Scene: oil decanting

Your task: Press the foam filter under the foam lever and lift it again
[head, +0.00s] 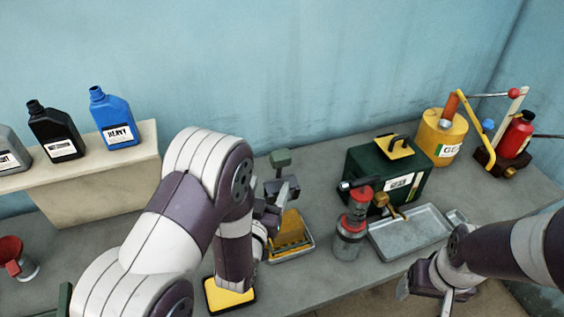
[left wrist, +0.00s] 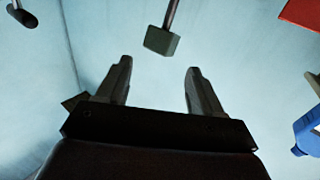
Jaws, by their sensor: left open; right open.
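The foam lever's green block-shaped grip (head: 280,158) stands up behind my left gripper (head: 283,195) in the head view. In the left wrist view the green grip (left wrist: 161,41) hangs on a dark rod, ahead of my open left fingers (left wrist: 158,85) and apart from them. A yellow piece (head: 290,232), which looks like the foam filter, lies in a small metal tray (head: 290,257) just below that gripper. My left arm and gripper hide part of the lever and tray. My right gripper (head: 428,287) is open and empty near the front edge.
A green box (head: 360,170), a grey canister with a red top (head: 350,232) and a shallow metal tray (head: 392,250) stand to the right. A yellow pad (head: 230,298) is at the front. A blue bottle (head: 117,120) stands on the left shelf (head: 105,180).

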